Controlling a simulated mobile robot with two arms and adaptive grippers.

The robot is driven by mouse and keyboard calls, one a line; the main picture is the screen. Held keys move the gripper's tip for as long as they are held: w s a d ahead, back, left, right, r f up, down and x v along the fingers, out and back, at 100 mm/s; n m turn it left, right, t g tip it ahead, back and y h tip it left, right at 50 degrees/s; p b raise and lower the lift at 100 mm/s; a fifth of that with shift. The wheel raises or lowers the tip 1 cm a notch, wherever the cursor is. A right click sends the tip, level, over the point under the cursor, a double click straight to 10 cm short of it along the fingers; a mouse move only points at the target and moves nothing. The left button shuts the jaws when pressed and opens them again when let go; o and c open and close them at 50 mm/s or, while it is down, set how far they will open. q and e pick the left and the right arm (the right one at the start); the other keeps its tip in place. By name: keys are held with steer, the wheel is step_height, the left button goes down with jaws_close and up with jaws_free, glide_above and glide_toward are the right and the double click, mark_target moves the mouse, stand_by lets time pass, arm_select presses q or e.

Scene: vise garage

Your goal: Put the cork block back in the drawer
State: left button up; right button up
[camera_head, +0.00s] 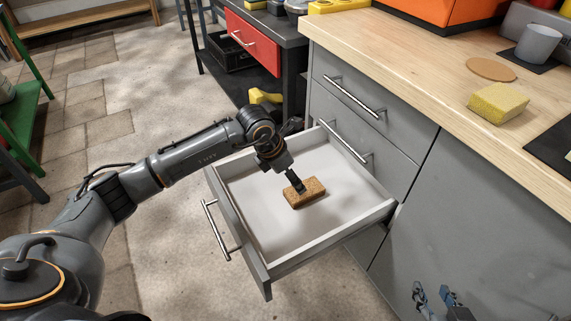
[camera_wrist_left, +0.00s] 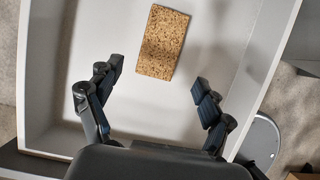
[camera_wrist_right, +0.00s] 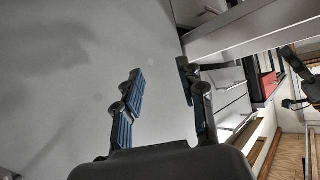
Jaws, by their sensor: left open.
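The brown speckled cork block (camera_head: 305,193) lies flat on the floor of the open grey drawer (camera_head: 257,272), near its middle. In the left wrist view the cork block (camera_wrist_left: 162,42) lies just beyond the fingertips, with bare drawer floor around it. My left gripper (camera_head: 297,186) is over the drawer, pointing down at the block. Its fingers are spread and empty in the left wrist view (camera_wrist_left: 156,80). My right gripper (camera_head: 435,292) is low in front of the grey cabinet, away from the drawer. Its fingers are apart and empty in the right wrist view (camera_wrist_right: 160,80).
The wooden worktop (camera_head: 430,62) above the drawer carries a yellow sponge (camera_head: 497,103), a round cork coaster (camera_head: 491,69) and a grey cup (camera_head: 538,44). A red drawer (camera_head: 252,41) is at the back. Floor in front is clear.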

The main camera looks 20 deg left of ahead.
arm_select(q)
steer(key=v, duration=0.4)
steer(key=shift+p, duration=0.35)
arm_select(e)
steer(key=s+f+g, duration=0.1)
steer(key=s+d+f+g, duration=0.1)
steer(key=s+f, duration=0.1)
steer(key=shift+s+d+g+h, duration=0.25)
steer(key=shift+s+g+h, duration=0.15)
arm_select(q)
steer(key=shift+s, duration=0.1)
arm_select(e)
steer(key=shift+s, duration=0.1)
